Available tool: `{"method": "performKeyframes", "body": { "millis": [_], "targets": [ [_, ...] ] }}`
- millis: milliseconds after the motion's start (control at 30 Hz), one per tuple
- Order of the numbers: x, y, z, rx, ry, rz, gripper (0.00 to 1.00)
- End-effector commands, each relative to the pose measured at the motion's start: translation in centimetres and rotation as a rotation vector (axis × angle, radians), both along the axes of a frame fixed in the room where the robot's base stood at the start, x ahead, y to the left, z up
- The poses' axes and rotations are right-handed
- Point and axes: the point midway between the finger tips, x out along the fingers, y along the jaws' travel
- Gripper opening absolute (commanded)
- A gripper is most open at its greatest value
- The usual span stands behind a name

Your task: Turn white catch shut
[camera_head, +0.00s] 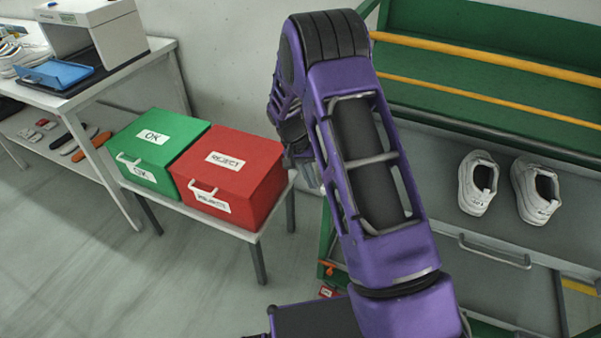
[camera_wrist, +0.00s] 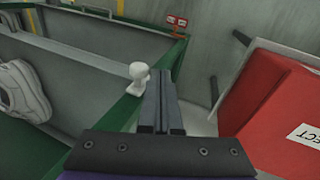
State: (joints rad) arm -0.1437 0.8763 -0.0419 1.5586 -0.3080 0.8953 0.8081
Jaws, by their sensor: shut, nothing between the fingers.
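The white catch (camera_wrist: 138,76) is a small knob-shaped piece on the corner of a green frame (camera_wrist: 165,60) in the wrist view. My gripper (camera_wrist: 161,76) is shut and empty. Its fingertips appear just right of the catch; I cannot tell whether they touch it. The catch's lower part is partly hidden, and its exact turn is unclear. In the head view my purple arm covers the catch and the gripper's fingers.
A red REJECT box (camera_head: 230,178) and a green OK box (camera_head: 152,150) stand on a low table left of my arm. White shoes (camera_head: 478,182) rest on the grey shelf (camera_head: 440,200) at right. Floor at lower left is clear.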

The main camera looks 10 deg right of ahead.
Motion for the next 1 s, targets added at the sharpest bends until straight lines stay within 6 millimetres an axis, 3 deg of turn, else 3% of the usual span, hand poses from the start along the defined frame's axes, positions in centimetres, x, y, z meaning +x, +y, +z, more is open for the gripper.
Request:
{"method": "performKeyframes", "body": {
  "millis": [1000],
  "targets": [
    [-0.68,-1.23,0.17,0.070,-0.047,-0.003,0.00]
  ]
}}
